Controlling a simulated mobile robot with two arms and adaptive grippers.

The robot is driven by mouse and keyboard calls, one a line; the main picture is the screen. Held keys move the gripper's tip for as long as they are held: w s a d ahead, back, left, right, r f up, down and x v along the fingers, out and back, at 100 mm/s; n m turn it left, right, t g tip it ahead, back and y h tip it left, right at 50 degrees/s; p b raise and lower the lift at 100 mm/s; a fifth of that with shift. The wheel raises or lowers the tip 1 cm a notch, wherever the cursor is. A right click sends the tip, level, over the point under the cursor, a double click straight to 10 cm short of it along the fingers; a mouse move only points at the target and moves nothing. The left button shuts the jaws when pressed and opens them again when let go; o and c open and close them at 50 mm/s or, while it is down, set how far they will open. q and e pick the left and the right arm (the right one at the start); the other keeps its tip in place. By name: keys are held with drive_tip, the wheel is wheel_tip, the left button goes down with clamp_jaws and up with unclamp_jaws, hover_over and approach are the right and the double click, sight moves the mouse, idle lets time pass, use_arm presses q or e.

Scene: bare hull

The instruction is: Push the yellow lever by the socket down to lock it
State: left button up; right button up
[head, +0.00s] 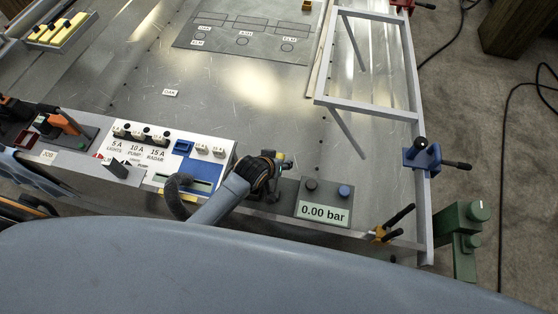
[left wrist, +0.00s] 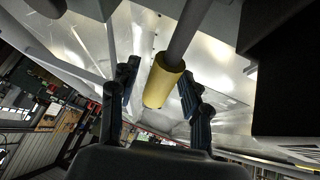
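In the left wrist view the yellow lever grip (left wrist: 162,87), a cylinder on a grey rod, lies between the two black fingers of my left gripper (left wrist: 158,78). The fingers are apart, with a visible gap on the grip's left; its right side is close to the other finger, and I cannot tell whether they touch. In the head view my left gripper (head: 272,164) is at the panel's front edge, beside the pressure display. There it largely hides the lever and the socket. My right gripper is not in view.
A grey box (head: 322,207) reading 0.00 bar stands just right of the gripper. A white switch panel (head: 145,167) and a dark hose (head: 174,198) are to its left. A metal frame (head: 371,105) and a blue clamp (head: 421,155) are at right. The middle of the metal sheet is mostly clear.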

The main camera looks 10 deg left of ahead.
use_arm(q)
drive_tip(key=shift+s+r, duration=0.15)
drive_tip(key=shift+r, duration=0.05)
drive_tip(key=v, duration=1.1)
drive_tip(key=shift+r, duration=0.2)
drive_tip(key=shift+s+a, duration=0.1)
drive_tip(key=shift+s, duration=0.15)
drive_tip(key=s+a+r+m+g+y, duration=0.1)
drive_tip(key=s+a+r+g, duration=0.2)
drive_tip(key=s, duration=0.4)
drive_tip(key=s+a+r+m+g+y, duration=0.1)
drive_tip(key=s+a+r, duration=0.2)
drive_tip(key=s+a, duration=0.35)
wheel_tip(320, 180, down, 26)
drive_tip(key=s+d+g, duration=0.1)
drive_tip(key=s, duration=0.2)
drive_tip(key=s+a+f+g, duration=0.1)
drive_tip(key=s+a+f, duration=0.1)
drive_tip(key=s+f, duration=1.4)
drive_tip(key=shift+s+a+f, duration=0.25)
drive_tip(key=shift+s+a, duration=0.05)
drive_tip(key=shift+a, duration=0.05)
